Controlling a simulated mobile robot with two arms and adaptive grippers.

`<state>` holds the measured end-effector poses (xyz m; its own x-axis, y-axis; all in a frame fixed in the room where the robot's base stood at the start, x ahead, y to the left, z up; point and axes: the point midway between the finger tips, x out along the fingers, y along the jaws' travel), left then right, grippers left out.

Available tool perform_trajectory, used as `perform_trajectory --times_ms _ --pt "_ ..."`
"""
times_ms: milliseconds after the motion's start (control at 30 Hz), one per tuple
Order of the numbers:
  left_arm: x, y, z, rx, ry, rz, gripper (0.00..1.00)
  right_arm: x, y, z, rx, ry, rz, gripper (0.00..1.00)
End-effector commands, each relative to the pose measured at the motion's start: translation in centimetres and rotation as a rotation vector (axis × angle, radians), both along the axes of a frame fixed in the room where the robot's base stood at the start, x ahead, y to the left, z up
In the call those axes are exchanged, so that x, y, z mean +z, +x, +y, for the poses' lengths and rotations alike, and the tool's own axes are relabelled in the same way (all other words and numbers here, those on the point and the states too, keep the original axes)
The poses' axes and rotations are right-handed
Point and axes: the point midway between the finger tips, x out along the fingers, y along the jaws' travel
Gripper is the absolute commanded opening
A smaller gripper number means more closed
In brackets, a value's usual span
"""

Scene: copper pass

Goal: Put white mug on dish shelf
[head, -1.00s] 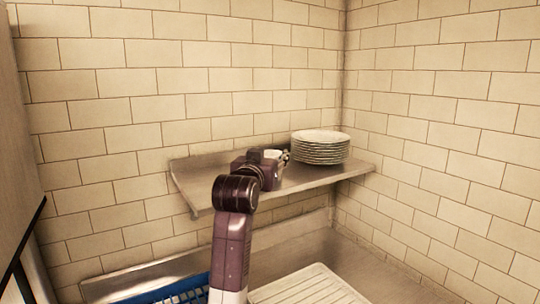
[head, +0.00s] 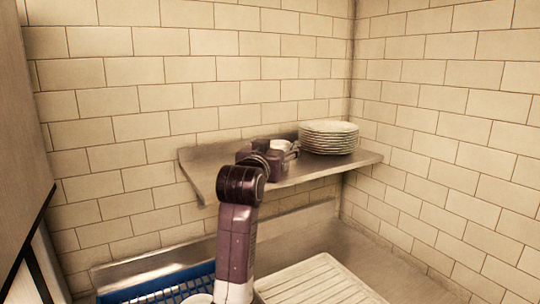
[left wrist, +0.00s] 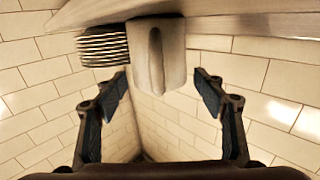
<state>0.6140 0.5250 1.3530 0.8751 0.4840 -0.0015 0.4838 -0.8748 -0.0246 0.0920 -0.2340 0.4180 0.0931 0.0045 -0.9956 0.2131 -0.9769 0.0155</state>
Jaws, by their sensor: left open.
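The white mug (head: 281,145) stands on the metal dish shelf (head: 215,174), left of the plate stack, partly hidden by my left gripper (head: 287,156) in the head view. The left wrist view is upside down. It shows the mug (left wrist: 172,62) with its handle towards the camera, resting against the shelf (left wrist: 235,22). My left gripper (left wrist: 163,84) is open there, its fingers apart on either side of the view, with the mug beyond and between their tips. No finger visibly grips the mug. My right gripper is not in view.
A stack of white plates (head: 328,138) stands right of the mug, close beside it. Below are a blue rack (head: 160,288), with a white rounded rim (head: 198,298) at its edge, and a ribbed white drainboard (head: 315,284). The shelf's left end is bare.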

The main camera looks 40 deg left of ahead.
Motion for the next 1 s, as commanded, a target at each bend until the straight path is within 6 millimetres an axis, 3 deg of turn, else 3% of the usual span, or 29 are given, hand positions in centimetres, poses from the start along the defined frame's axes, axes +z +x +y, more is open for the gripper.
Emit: perform_trajectory --times_ms 500,700,1000 --pt "0.0 -8.1 -4.5 0.000 0.001 -0.004 0.64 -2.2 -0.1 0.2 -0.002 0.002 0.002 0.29" --pt "-0.1 -9.2 -5.1 0.000 -0.001 0.000 0.64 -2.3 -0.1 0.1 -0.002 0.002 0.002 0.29" --pt "-0.1 -9.3 -5.1 0.000 -0.001 0.000 0.64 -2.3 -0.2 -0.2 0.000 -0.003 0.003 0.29"
